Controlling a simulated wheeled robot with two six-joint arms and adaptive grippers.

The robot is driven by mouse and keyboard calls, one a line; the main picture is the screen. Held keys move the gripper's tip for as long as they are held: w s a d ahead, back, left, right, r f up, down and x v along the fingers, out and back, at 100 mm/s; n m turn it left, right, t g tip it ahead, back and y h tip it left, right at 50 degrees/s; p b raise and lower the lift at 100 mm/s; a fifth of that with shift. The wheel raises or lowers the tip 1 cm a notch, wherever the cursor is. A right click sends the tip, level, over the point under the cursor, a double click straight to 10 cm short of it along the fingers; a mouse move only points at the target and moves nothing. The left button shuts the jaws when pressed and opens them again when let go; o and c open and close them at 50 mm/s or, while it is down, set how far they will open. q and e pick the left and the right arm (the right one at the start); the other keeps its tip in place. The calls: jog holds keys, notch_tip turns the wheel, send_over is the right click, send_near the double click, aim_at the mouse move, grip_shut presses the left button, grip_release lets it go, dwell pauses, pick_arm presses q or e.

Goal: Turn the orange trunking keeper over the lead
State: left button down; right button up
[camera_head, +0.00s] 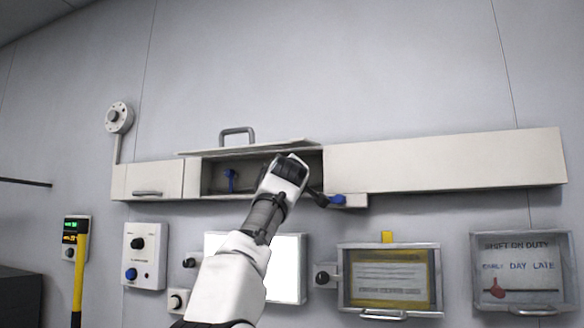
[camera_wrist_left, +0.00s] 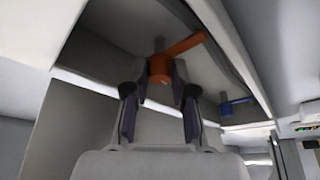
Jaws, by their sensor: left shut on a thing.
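The orange trunking keeper (camera_wrist_left: 184,43) shows in the left wrist view, a round hub with a flat arm pointing up and to the right. My left gripper (camera_wrist_left: 160,78) is shut on its hub, one finger on each side. In the head view my left gripper (camera_head: 288,172) reaches up into the open trunking bay (camera_head: 212,177) and hides the orange keeper. I cannot make out the lead in either view. My right gripper is not in view.
A blue keeper (camera_head: 230,180) stands in the bay to the left; it also shows in the left wrist view (camera_wrist_left: 236,103). The raised lid (camera_head: 200,152) overhangs the bay. Closed trunking (camera_head: 450,160) runs right. Control boxes (camera_head: 144,256) and framed boards (camera_head: 390,280) hang below.

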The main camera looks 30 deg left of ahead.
pick_arm(q)
jog(key=shift+w+f, duration=0.1)
jog(key=shift+f, duration=0.1)
dwell(0.3)
jog(key=c, duration=1)
grip_release()
jog(key=shift+o, duration=0.2)
jog(key=shift+w+d, duration=0.1)
jog(key=shift+d, duration=0.05)
jog(key=shift+r, duration=0.1)
